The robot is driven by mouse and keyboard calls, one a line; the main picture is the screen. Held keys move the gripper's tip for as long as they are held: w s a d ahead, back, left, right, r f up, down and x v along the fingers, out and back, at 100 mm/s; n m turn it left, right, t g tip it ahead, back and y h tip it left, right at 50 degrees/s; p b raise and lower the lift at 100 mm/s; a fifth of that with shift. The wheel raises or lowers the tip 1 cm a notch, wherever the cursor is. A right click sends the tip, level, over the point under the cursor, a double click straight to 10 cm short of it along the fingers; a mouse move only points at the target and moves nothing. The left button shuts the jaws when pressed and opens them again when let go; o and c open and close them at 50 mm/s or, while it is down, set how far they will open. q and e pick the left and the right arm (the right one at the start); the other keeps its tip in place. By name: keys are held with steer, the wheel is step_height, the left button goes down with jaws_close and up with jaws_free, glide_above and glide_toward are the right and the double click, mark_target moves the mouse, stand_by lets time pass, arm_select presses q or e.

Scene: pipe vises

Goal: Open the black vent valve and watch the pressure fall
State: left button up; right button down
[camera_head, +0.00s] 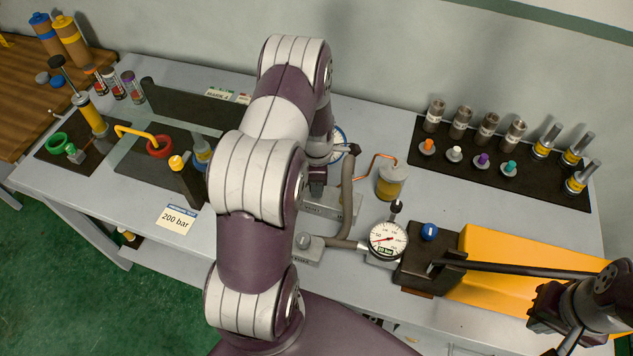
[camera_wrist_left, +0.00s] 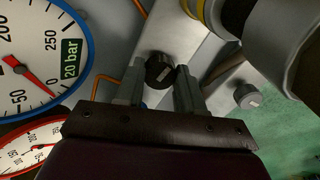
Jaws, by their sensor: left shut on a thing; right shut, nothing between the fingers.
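In the left wrist view, a round black valve knob (camera_wrist_left: 159,70) with a pale mark sits between the fingertips of my left gripper (camera_wrist_left: 158,88), which is shut on it. In the head view my left arm hides the knob, and only part of the left gripper (camera_head: 318,188) shows above a grey block. The blue-rimmed gauge (camera_wrist_left: 25,45) in the left wrist view has a green "20 bar" label, with its red needle low on the scale. A white gauge (camera_head: 388,240) with a red needle stands nearer the front. My right gripper (camera_head: 543,308) is shut and empty at the lower right.
A long black lever (camera_head: 510,268) extends from the black pump block (camera_head: 425,268) towards my right gripper, beside a yellow body (camera_head: 500,248). An amber cup (camera_head: 390,183) stands behind the front gauge. Metal fittings fill a black mat (camera_head: 470,165) at the back right.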

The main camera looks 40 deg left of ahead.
arm_select(q)
steer(key=shift+w+a+r, duration=0.1)
steer(key=shift+w+r, duration=0.1)
stand_by(0.3)
steer(key=o, duration=1)
steer(key=shift+o, duration=0.2)
steer(key=shift+d, duration=0.2)
steer(key=shift+r, duration=0.15)
step_height(320, 180, up, 12)
steer(key=b, duration=0.3)
steer(key=shift+r, duration=0.15)
steer(key=shift+s, duration=0.1)
